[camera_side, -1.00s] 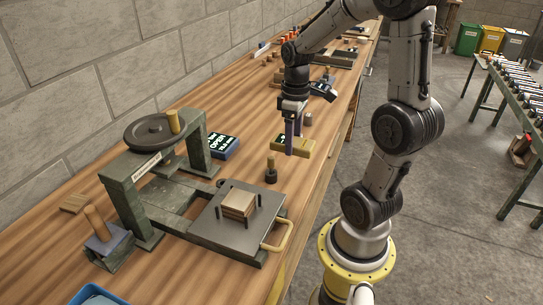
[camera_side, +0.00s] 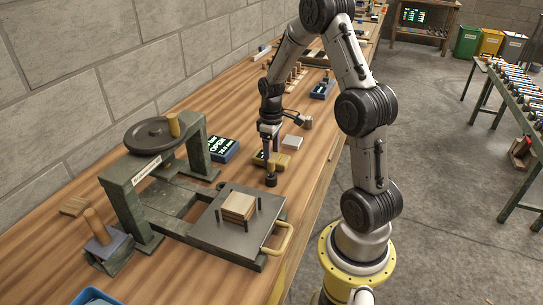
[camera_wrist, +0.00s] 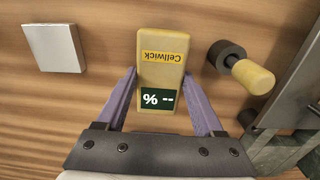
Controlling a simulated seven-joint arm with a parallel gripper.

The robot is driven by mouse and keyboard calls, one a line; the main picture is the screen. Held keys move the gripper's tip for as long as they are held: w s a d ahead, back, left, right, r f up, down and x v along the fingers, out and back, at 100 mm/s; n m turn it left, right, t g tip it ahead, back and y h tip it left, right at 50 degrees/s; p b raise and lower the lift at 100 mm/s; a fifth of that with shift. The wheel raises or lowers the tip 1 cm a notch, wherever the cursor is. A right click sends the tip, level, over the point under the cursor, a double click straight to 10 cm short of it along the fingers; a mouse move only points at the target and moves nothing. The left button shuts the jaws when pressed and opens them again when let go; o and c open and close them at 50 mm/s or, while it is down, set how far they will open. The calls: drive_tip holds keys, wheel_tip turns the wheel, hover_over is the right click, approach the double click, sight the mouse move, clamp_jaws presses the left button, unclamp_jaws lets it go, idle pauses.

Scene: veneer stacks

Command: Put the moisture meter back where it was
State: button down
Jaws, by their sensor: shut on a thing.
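The moisture meter (camera_wrist: 163,70) is a yellow block marked "Cellwick", with a dark display reading "% --". In the wrist view it lies between the two purple fingers of my gripper (camera_wrist: 160,84), which is shut on it near the tips. In the side view the meter (camera_side: 281,159) shows partly behind my gripper (camera_side: 269,157), low over the wooden bench. I cannot tell whether it touches the bench.
A dark round piece with a wooden handle (camera_wrist: 245,70) stands close beside the meter. A pale square block (camera_wrist: 55,47) lies on its other side. The press plate (camera_side: 218,228) with stacked veneers (camera_side: 238,206) is nearer the camera. A blue display box (camera_side: 221,149) stands left.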

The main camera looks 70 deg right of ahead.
drive_tip(key=shift+f, duration=0.25)
drive_tip(key=shift+f, duration=0.1)
unclamp_jaws()
wheel_tip(320, 180, up, 12)
drive_tip(key=s+a+r+t, duration=0.25)
drive_tip(key=a+r, duration=0.55)
drive_tip(key=a, duration=0.4)
drive_tip(key=s+a+t, duration=0.1)
drive_tip(key=s+a, duration=0.2)
drive_tip(key=s+a+t, duration=0.1)
drive_tip(key=s+a, duration=0.3)
drive_tip(key=s+a+t, duration=0.1)
drive_tip(key=s+a, duration=0.3)
drive_tip(key=shift+s+a+r, duration=0.1)
drive_tip(key=shift+a+r, duration=0.1)
drive_tip(key=shift+r, duration=0.05)
